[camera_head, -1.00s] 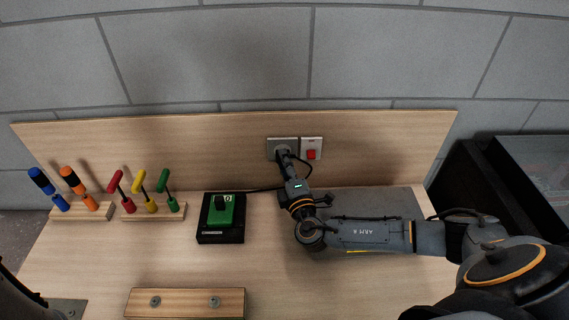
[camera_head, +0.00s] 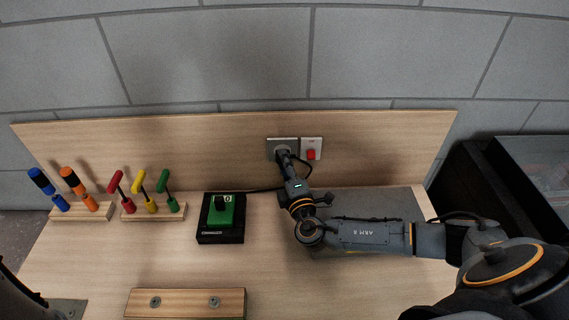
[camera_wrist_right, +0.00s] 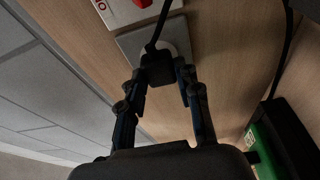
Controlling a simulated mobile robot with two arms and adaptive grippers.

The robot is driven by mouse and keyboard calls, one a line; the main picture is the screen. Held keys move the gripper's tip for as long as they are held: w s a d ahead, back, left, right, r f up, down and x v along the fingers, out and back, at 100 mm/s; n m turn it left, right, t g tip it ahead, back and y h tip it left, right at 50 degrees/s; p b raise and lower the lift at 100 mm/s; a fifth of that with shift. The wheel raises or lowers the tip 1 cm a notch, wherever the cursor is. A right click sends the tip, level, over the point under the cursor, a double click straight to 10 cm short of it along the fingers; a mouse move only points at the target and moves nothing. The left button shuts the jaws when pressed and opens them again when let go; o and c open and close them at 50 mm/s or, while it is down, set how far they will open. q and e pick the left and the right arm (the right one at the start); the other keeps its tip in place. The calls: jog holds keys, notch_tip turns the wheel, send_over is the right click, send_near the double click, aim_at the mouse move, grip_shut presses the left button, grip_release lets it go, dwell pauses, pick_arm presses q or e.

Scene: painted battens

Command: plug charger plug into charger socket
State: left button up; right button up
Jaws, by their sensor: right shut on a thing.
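The charger socket is a grey wall plate (camera_head: 274,144) with a pale round face, on the wooden back panel. It also shows in the right wrist view (camera_wrist_right: 129,43). My right gripper (camera_head: 283,152) reaches up to this plate. In the right wrist view my right gripper (camera_wrist_right: 161,75) is shut on the charger plug (camera_wrist_right: 157,68), a dark block with a black cord. The plug is in front of the round face and hides part of it. I cannot tell how deep it sits in the socket. My left gripper is not in view.
A red switch (camera_head: 311,154) on a white plate is right beside the socket. A black charger (camera_head: 220,237) with a green battery (camera_head: 227,216) stands left of my right arm. Wooden racks (camera_head: 84,214) hold coloured tools farther left. A wooden batten (camera_head: 184,302) lies in front.

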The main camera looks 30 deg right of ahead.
jog(key=shift+w+d, duration=0.2)
jog(key=shift+w, duration=0.2)
jog(key=o, duration=1.2)
jog(key=shift+c, duration=0.2)
jog(key=v, duration=1.2)
